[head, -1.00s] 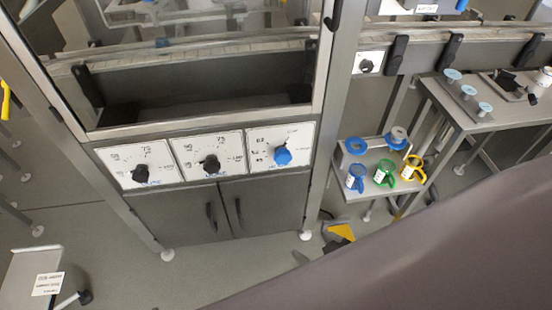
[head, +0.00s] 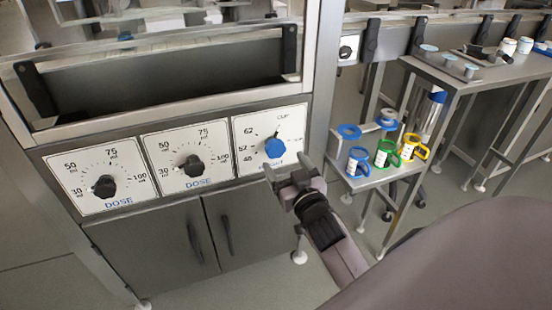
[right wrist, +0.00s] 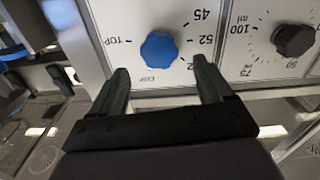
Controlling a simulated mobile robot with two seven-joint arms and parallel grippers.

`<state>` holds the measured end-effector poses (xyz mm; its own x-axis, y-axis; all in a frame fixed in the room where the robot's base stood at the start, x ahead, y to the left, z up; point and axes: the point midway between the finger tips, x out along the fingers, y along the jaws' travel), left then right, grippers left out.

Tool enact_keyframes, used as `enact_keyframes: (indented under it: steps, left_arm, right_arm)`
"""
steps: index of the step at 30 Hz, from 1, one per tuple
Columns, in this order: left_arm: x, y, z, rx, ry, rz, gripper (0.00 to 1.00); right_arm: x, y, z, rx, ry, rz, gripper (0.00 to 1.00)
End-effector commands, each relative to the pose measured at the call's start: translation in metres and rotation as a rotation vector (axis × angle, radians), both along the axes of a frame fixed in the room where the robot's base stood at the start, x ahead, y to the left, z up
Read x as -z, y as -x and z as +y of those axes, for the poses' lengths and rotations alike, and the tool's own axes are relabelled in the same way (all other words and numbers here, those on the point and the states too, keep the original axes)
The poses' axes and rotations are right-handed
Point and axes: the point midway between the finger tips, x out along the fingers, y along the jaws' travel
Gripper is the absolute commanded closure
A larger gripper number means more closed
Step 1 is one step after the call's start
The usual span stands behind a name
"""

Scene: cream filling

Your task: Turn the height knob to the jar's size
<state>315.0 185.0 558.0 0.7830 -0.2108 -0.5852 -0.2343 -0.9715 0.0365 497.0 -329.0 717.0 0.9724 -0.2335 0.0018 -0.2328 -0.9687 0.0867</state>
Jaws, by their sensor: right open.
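The height knob is the blue knob (head: 274,147) on the right-hand dial plate of the machine, with marks such as 62 and CUP around it. It also shows in the right wrist view (right wrist: 159,48), beyond the fingertips. My right gripper (head: 282,175) is open and empty, just below and in front of the blue knob. In the right wrist view its two fingers (right wrist: 162,75) point at the plate, one on each side of the knob's lower edge, apart from it. My left gripper is not in view. I cannot tell which mark the knob points to.
Two black dose knobs (head: 104,186) (head: 193,165) sit on the plates to the left. Grey cabinet doors (head: 208,235) are below. A small shelf at right holds blue, green (head: 386,152) and yellow ring-handled items. A side table (head: 490,95) stands beyond.

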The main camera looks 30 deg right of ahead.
Motion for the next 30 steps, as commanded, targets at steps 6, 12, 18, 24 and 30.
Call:
enact_keyframes:
  steps: [6,12,18,24,30]
  left_arm:
    - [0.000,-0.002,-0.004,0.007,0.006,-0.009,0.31]
    - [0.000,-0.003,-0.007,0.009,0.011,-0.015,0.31]
    - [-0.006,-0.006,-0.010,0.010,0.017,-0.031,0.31]
    - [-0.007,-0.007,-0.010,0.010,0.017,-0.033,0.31]
    - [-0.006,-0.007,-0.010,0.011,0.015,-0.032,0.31]
  right_arm:
    - [-0.001,-0.024,-0.006,0.001,0.002,-0.001,0.21]
    - [0.000,-0.049,-0.012,0.000,0.001,0.000,0.21]
    - [0.000,-0.064,-0.015,0.000,0.001,0.001,0.21]
    - [0.000,-0.066,-0.016,0.000,0.001,0.002,0.21]
    - [0.000,-0.066,-0.016,0.000,0.001,0.002,0.37]
